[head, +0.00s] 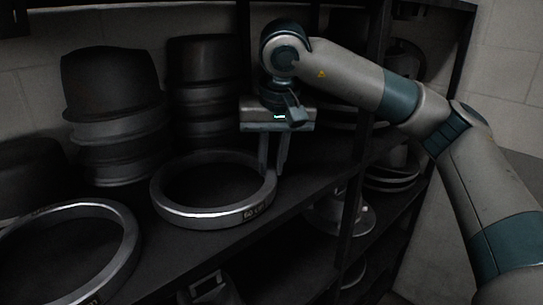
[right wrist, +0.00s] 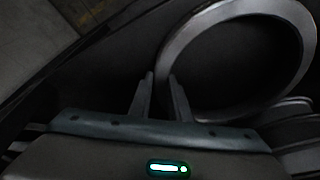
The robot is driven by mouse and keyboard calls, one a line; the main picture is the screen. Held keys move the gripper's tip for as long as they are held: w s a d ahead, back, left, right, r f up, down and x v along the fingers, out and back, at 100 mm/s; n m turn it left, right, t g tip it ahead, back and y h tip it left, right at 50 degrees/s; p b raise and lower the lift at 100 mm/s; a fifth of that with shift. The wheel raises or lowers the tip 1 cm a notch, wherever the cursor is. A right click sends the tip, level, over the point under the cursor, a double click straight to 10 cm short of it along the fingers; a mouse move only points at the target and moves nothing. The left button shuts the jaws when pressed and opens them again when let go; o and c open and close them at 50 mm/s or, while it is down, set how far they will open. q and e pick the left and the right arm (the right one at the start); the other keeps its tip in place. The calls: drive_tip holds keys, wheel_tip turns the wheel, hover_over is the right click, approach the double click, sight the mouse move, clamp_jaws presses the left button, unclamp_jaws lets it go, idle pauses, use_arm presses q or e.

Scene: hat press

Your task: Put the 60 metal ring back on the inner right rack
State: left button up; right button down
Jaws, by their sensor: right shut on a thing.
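The 60 metal ring (head: 213,218) is a grey ring with a dark middle and a "60" label on its front right edge. It lies nearly level at the shelf; I cannot tell if it touches the surface. My right gripper (head: 271,172) points down at the ring's right side and is shut on its rim. In the right wrist view, the ring (right wrist: 188,30) shows at the upper right, its near edge by the fingertips (right wrist: 160,76). My left gripper is not in view.
Another metal ring (head: 122,262) lies at the front left of the shelf (head: 160,262). Stacks of dark round moulds (head: 112,85) and (head: 203,100) more moulds stand behind. A dark upright post (head: 362,150) is right of my gripper. Lower shelves hold metal parts (head: 345,213).

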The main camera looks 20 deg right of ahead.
drive_tip(key=shift+f, duration=0.1)
drive_tip(key=shift+f, duration=0.1)
drive_tip(key=c, duration=1.7)
unclamp_jaws()
drive_tip(key=shift+o, duration=0.2)
